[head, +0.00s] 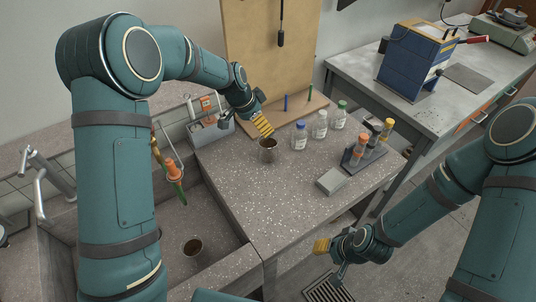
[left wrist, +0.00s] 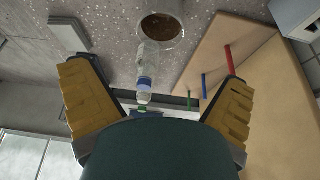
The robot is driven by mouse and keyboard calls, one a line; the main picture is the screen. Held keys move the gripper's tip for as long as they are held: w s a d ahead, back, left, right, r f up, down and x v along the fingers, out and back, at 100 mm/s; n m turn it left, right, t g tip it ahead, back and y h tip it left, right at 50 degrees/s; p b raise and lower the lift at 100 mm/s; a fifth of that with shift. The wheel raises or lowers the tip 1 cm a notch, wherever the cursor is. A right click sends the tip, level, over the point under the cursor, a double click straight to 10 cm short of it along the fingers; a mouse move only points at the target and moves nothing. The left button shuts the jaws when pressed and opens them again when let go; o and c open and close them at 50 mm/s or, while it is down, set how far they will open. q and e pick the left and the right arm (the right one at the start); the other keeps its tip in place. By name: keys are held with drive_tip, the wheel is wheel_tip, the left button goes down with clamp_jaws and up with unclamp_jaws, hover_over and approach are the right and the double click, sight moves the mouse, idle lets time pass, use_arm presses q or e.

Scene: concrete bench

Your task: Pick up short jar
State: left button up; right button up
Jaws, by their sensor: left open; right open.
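A short glass jar with brown contents (head: 268,150) stands upright on the speckled bench, close to the sink side. It also shows at the top of the left wrist view (left wrist: 162,27). My left gripper (head: 263,124) is just above and behind this jar in the head view, open, with its yellow fingers wide apart in the left wrist view (left wrist: 156,74). Nothing is between the fingers. My right gripper (head: 322,247) is open and empty beyond the bench's front edge.
Bottles with blue (head: 299,136), white (head: 320,124) and green (head: 339,115) caps stand right of the jar. The bench front (head: 265,212) is clear.

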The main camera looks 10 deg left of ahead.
use_arm(q)
approach(270, 143)
drive_tip(key=s+d+f, duration=0.1)
drive_tip(key=d, duration=0.1)
drive_tip(key=shift+s+a+b+x, duration=0.1)
drive_tip(key=shift+b+x, duration=0.15)
drive_tip(key=shift+x, duration=1.15)
drive_tip(key=shift+s+a+b+x, duration=0.1)
drive_tip(key=shift+s+b+x, duration=0.1)
drive_tip(key=shift+x, duration=1.2)
drive_tip(key=shift+f, duration=0.15)
drive_tip(key=shift+c, duration=0.3)
drive_tip(key=c, duration=1.1)
